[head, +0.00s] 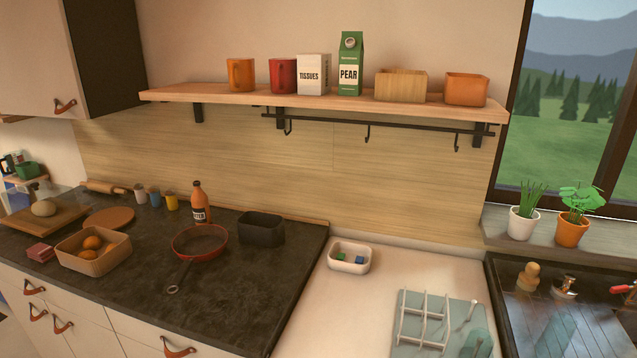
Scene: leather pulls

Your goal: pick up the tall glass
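A see-through teal glass (477,343) shows at the bottom edge on the right. It is on or over the pale blue drying mat (463,311), and its lower part is cut off by the frame, so I cannot tell its full height. A white wire rack (424,318) stands on the mat to its left. A small pale utensil (466,315) lies just behind it. Neither of my grippers is in view.
A white dish (349,259) with small coloured blocks sits behind the mat. The white counter (330,320) left of the mat is clear. A red pan (200,243) and black bin (261,230) stand on the dark counter. A shelf (330,104) with hooks hangs above.

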